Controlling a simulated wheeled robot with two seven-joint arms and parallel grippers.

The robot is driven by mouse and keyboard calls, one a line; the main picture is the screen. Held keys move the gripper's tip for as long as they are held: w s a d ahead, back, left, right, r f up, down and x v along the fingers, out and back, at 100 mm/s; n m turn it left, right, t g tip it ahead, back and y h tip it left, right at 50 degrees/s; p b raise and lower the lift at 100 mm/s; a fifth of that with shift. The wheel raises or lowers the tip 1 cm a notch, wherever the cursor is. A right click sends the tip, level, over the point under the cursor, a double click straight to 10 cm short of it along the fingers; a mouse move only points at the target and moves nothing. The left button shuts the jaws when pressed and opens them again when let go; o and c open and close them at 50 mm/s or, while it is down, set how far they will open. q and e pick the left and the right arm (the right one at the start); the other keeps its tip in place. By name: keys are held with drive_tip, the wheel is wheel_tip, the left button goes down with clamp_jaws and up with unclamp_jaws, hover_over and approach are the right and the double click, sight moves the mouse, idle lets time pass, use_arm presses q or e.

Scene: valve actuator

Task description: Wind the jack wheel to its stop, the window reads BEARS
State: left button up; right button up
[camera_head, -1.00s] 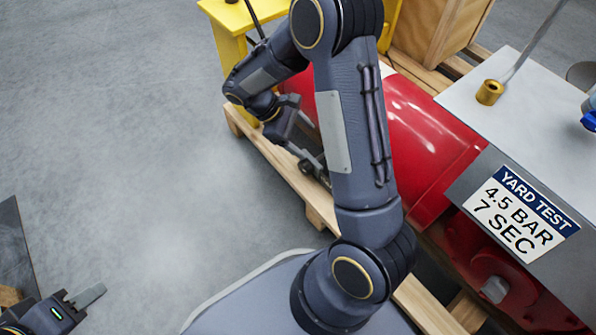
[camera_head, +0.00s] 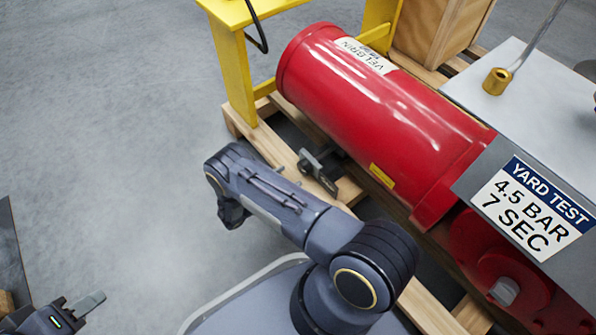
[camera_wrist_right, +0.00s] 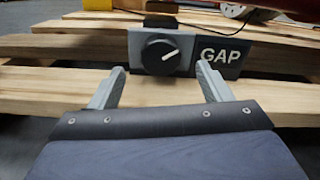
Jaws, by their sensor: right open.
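The jack wheel (camera_wrist_right: 160,54) is a black knob with a white pointer mark on a grey housing. The window (camera_wrist_right: 220,55) beside it reads GAP. The jack (camera_head: 318,168) also shows small and dark by the pallet below the red cylinder in the head view. My right gripper (camera_wrist_right: 161,82) is open and empty, facing the wheel with a finger to each side, short of it and apart from it.
The wooden pallet (camera_wrist_right: 60,92) runs beneath the jack. A red cylinder (camera_head: 380,120) lies above it, with a yellow stand (camera_head: 238,75) at its far end. A grey box with a YARD TEST sign (camera_head: 532,207) is at right.

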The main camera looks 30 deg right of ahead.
sight(301, 169)
drive_tip(key=d+b, duration=0.1)
drive_tip(key=d, duration=0.4)
drive_tip(key=shift+w+d, duration=0.1)
drive_tip(key=shift+w, duration=0.1)
drive_tip(key=c, duration=1)
